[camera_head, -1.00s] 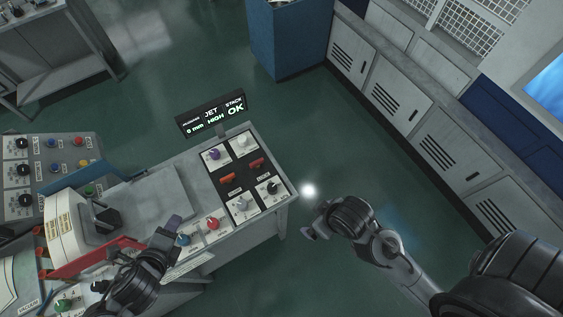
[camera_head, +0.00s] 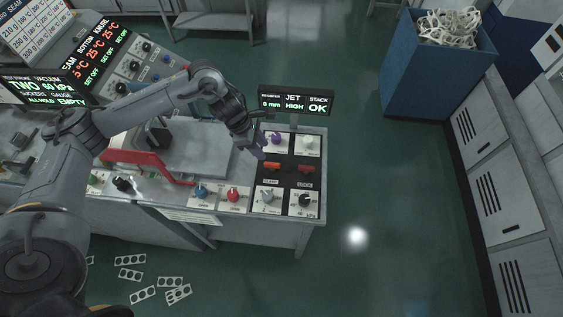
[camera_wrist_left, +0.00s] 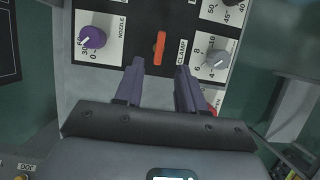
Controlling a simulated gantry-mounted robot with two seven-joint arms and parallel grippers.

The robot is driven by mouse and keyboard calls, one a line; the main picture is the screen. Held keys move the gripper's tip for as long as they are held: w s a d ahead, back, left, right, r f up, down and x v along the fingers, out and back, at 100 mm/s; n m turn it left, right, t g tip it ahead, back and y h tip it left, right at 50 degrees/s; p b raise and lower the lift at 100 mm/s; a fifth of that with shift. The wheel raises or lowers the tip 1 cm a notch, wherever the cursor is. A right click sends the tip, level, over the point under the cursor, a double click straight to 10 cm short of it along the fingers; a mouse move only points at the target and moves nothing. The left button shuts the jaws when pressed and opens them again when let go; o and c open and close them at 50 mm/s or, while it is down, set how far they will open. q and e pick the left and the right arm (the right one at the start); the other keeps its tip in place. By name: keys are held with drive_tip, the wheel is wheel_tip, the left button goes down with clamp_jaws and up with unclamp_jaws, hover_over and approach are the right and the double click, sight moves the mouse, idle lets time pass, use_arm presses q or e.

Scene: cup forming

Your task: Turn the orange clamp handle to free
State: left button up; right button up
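The orange clamp handle (camera_head: 271,166) is a short bar on the black strip of the control panel, above the label CLAMP. It lies crosswise in the head view. In the left wrist view the orange clamp handle (camera_wrist_left: 160,48) stands upright just ahead of the fingertips. My left gripper (camera_head: 259,152) hangs close above and left of the handle. Its two purple-grey fingers (camera_wrist_left: 160,68) are apart with nothing between them. I cannot tell how much height separates them from the panel. My right gripper is out of view.
A similar red-orange handle (camera_head: 305,169) sits to the right. Around them are a purple nozzle knob (camera_head: 276,139), a white knob (camera_head: 308,143), a grey knob (camera_head: 267,196) and a black knob (camera_head: 305,200). A display (camera_head: 296,101) stands behind the panel. A blue bin (camera_head: 437,75) stands back right.

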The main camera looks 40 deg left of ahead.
sight(274, 164)
use_arm(q)
drive_tip(key=p+x, duration=0.1)
drive_tip(key=x, duration=0.8)
drive_tip(key=shift+f, duration=0.1)
clamp_jaws()
